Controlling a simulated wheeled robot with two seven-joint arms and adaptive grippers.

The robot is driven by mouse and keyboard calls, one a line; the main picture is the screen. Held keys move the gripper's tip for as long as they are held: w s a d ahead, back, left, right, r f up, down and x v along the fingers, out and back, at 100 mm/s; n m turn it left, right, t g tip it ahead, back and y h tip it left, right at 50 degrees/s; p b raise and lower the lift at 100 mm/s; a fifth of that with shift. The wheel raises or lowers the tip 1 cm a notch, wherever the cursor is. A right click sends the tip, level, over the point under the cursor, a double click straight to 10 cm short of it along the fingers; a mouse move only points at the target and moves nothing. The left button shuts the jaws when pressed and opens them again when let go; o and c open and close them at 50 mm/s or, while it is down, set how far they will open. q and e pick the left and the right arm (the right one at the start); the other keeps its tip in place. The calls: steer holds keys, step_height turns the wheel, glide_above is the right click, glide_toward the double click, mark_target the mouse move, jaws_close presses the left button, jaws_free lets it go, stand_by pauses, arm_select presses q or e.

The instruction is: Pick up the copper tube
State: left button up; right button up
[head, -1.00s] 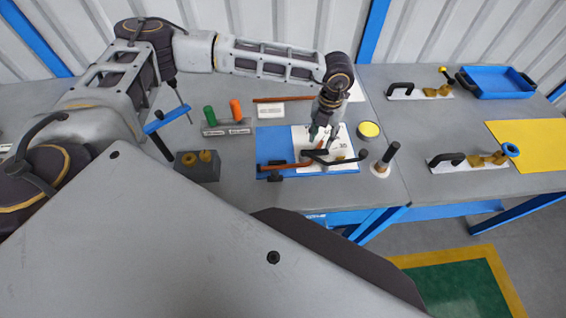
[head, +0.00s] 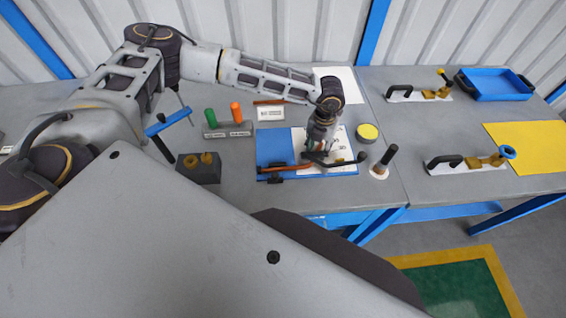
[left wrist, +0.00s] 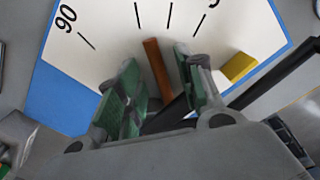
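The copper tube (head: 290,167) is a thin orange-brown rod lying along the black tube bender on the blue board (head: 268,145). In the left wrist view one end of the copper tube (left wrist: 158,68) shows between my fingers, over the white angle scale. My left gripper (head: 319,152) is low over the bender and hides part of it. In the left wrist view its two green-padded fingers (left wrist: 158,85) stand apart, with gaps visible beside the tube. The bender's black handle (left wrist: 270,80) runs to the right. My right gripper is not in view.
Another copper-coloured rod (head: 270,102) lies at the back. A block with green and orange handles (head: 228,130) and a dark block (head: 198,170) stand left. A yellow-topped round tin (head: 367,132) and an upright black handle (head: 385,160) stand close on the right.

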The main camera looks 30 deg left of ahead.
arm_select(q)
steer(key=shift+c, duration=0.2)
jaws_close()
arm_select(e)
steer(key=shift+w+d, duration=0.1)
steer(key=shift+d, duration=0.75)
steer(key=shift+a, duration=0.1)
arm_select(q)
steer(key=shift+r, duration=0.85)
step_height(320, 180, up, 8)
steer(key=b, duration=0.1)
steer(key=shift+r, duration=0.2)
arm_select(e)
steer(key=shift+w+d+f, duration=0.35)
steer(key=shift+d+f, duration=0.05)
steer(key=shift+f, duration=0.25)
